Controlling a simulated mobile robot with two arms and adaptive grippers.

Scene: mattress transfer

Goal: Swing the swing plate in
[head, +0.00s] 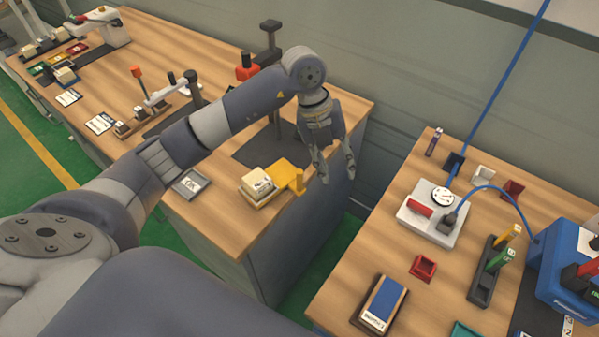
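The yellow swing plate (283,172) sits near the right front edge of the left-hand workbench, with a short upright yellow peg (299,182) at its right end. A pale block (258,188) with a label is at its left end. My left gripper (335,176) points down just right of the peg, past the bench edge. Its two fingers are spread with nothing visible between them. Contact with the peg cannot be made out, but a small gap seems to show. My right gripper is out of view.
Behind the plate are a dark base (262,150) and a dark upright stand (270,40), partly covered by my arm. A grey tray (190,184) marked OK lies to the left. A second bench (385,240) with a white device (432,222) stands across a gap.

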